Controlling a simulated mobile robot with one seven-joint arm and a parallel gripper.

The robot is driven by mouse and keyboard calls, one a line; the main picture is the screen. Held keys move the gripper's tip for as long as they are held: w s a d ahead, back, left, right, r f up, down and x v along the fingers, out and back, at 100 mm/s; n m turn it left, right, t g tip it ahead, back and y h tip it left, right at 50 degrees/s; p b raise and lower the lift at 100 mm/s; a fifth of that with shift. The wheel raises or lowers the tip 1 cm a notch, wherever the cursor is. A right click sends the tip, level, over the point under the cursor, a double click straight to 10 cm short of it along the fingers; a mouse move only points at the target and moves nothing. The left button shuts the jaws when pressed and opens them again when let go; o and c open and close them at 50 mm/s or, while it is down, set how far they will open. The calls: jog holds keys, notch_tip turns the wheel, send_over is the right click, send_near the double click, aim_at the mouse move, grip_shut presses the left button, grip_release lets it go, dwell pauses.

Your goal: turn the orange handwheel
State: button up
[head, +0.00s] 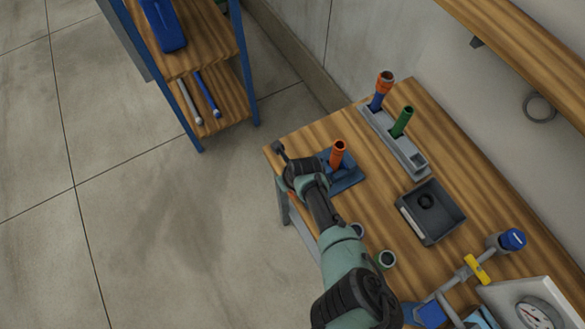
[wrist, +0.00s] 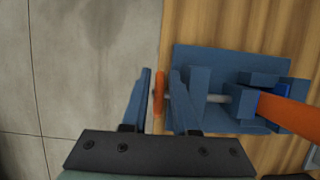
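The orange handwheel (wrist: 158,92) shows edge-on in the wrist view, as a thin upright orange strip. It sits on a grey stem (wrist: 205,97) that runs into a blue clamp block (wrist: 215,60). The block holds an orange tube (wrist: 290,113). My gripper (wrist: 160,77) is open, with one blue finger on each side of the handwheel and a small gap visible on each side. In the head view my gripper (head: 300,170) is at the table's left corner beside the blue clamp block (head: 347,183) and orange tube (head: 337,153), and largely hides the handwheel.
A grey rack (head: 395,140) holds an orange-topped tube (head: 383,88) and a green tube (head: 402,121). A dark tray (head: 432,212) lies on the wooden table (head: 300,131). Pipework with a yellow handle (head: 477,269) and a gauge (head: 536,316) stand lower right. Open floor lies left.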

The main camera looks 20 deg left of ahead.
jog(key=p+v, duration=0.1)
jog(key=v, duration=1)
jog(key=shift+r, duration=0.25)
